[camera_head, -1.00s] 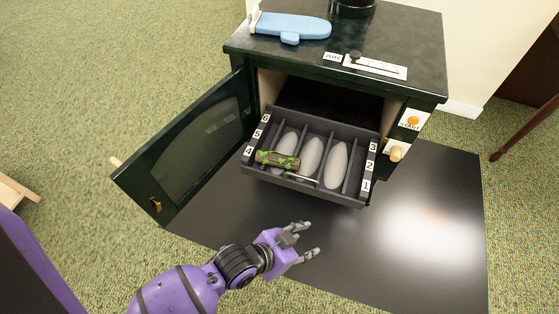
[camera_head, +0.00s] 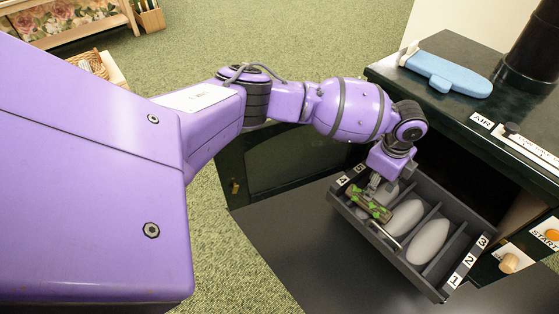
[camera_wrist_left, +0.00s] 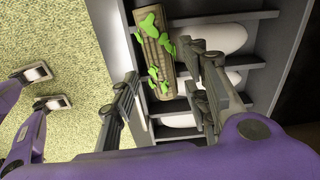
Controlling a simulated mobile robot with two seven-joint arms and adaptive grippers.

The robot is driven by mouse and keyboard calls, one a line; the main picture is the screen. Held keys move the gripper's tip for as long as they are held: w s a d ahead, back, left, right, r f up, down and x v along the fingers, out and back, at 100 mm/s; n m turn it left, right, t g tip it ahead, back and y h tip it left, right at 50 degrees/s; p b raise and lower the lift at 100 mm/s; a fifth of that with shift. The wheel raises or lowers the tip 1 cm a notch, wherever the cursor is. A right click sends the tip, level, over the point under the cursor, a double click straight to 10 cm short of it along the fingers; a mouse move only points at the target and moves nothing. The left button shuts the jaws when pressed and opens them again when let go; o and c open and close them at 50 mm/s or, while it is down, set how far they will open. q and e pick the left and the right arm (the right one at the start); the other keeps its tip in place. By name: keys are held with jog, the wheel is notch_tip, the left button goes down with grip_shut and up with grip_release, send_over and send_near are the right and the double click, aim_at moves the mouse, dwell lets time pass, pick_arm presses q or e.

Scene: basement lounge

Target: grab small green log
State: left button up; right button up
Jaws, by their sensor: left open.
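The small green log (camera_head: 369,204), brown with bright green leafy patches, lies on the left part of the dark sliding tray (camera_head: 443,289), across the dividers near its front handle. In the left wrist view the log (camera_wrist_left: 153,50) runs away from me, its near end between my fingers. My left gripper (camera_head: 376,188) is right over the log in the head view and partly hides it. In the wrist view the left gripper (camera_wrist_left: 163,80) is open, with one finger on each side of the log; contact cannot be told. My right gripper is not in view.
Pale oval stones (camera_head: 430,241) lie in the tray's slots. The dark green stove's door (camera_head: 262,160) stands open to the left, beneath my arm. A blue flat object (camera_head: 450,74) lies on the stove top. A black floor plate (camera_head: 290,240) is clear in front.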

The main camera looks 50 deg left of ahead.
aim_at(369, 204)
pick_arm(q)
notch_tip(369, 204, down, 2)
jog(key=shift+s+a+b, duration=0.1)
jog(key=shift+b, duration=0.25)
jog(key=f+b, duration=0.1)
jog(key=f, duration=0.1)
jog(key=f+b, duration=0.1)
jog(key=f, duration=0.2)
jog(key=shift+d+f+b, duration=0.2)
jog(key=shift+f+b, duration=0.1)
jog(key=shift+b, duration=0.1)
jog(key=shift+r, duration=0.1)
jog(key=c, duration=1)
